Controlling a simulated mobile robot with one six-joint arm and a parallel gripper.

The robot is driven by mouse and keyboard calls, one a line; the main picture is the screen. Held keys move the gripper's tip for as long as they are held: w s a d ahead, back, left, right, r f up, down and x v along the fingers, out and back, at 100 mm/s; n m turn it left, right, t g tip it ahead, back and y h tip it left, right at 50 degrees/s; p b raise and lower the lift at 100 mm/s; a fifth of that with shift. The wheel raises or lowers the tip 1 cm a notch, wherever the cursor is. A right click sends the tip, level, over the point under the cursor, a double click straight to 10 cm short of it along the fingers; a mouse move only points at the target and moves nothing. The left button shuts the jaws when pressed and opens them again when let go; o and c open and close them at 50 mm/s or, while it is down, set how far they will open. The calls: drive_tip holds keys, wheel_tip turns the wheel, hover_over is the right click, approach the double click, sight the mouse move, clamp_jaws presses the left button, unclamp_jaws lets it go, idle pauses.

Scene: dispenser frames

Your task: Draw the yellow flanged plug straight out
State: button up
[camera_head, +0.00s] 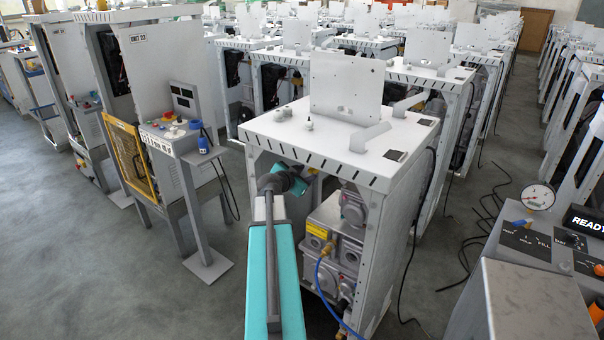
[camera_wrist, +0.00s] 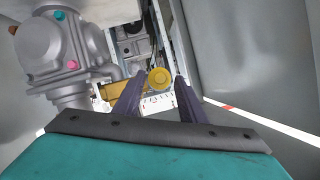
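The yellow flanged plug (camera_wrist: 159,79) shows in the wrist view as a round yellow disc, just beyond and between my fingertips. My gripper (camera_wrist: 157,84) is open, with one dark finger on each side of the plug; I cannot tell whether either finger touches it. In the head view my arm reaches into the open front of the nearest white dispenser frame (camera_head: 258,128). The gripper and the plug are hidden there behind the arm and inside the frame.
Grey pump bodies (camera_wrist: 50,45) with pipe stubs stand close left of my gripper. A grey panel (camera_wrist: 245,50) is on the right. In the head view, grey metering units (camera_head: 352,235) and a blue hose (camera_head: 322,290) sit low in the frame. A control stand (camera_head: 185,140) is to the left.

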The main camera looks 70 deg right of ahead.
drive_tip(key=shift+x, duration=1.15)
clamp_jaws()
drive_tip(key=shift+a, duration=0.15)
drive_tip(key=w+a+b, duration=0.1)
drive_tip(key=a+b, duration=0.4)
drive_tip(key=a, duration=0.1)
drive_tip(key=shift+w, duration=0.35)
idle(0.5)
